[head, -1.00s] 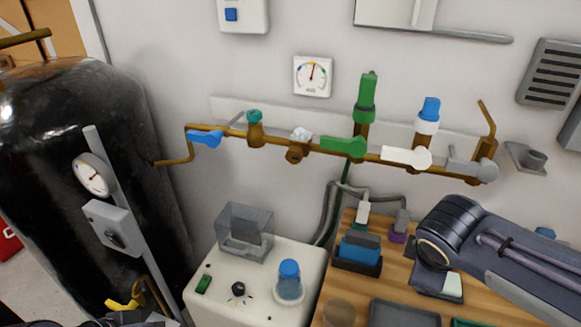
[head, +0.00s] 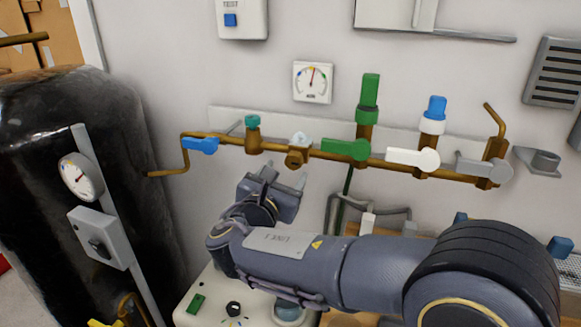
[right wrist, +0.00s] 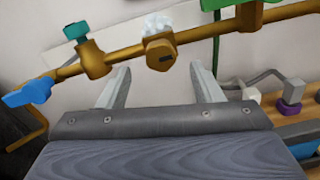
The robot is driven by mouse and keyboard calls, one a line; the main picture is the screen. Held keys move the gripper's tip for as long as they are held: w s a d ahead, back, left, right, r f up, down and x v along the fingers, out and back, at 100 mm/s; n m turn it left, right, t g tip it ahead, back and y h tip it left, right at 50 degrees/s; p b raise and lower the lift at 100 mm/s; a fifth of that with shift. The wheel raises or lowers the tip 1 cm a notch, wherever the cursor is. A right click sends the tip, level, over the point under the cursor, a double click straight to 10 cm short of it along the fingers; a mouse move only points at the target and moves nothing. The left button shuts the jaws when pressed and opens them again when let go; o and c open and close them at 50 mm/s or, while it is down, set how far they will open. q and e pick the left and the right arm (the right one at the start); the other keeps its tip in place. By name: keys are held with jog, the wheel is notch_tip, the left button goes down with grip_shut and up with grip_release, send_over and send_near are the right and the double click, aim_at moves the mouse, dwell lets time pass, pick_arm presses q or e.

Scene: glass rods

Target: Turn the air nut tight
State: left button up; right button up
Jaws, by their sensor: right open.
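A brass pipe (head: 225,143) runs along the wall with valves and fittings on it. A brass hex-shaped fitting (head: 297,158) with a pale, clear knob on top sits between the teal-topped valve (head: 253,140) and the green lever valve (head: 345,149); which part is the air nut is not labelled. My right gripper (head: 284,177) is open and empty just below this fitting. In the right wrist view, the two fingers of the gripper (right wrist: 160,78) stand either side of and below the hex fitting (right wrist: 160,54), apart from it. My left gripper is out of view.
A blue lever (head: 201,145) is at the pipe's left end. White (head: 413,158) and grey (head: 480,167) levers are to the right. A black tank (head: 110,130) stands at left. A white box device (head: 188,314) is below my arm. The wall gauge (head: 313,82) hangs above.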

aim_at(292, 163)
jog(key=shift+x, duration=2.1)
jog(key=c, duration=1)
jog(key=shift+f+m+b, duration=0.25)
jog(key=shift+m+b, duration=0.45)
jog(key=shift+b, duration=0.2)
jog(key=m+b, duration=0.6)
jog(key=b, duration=0.2)
jog(key=shift+m, duration=0.4)
jog(key=shift+r+m+b, duration=0.15)
jog(key=shift+m+b, duration=1.35)
jog(key=shift+m, duration=0.2)
jog(key=o, duration=1)
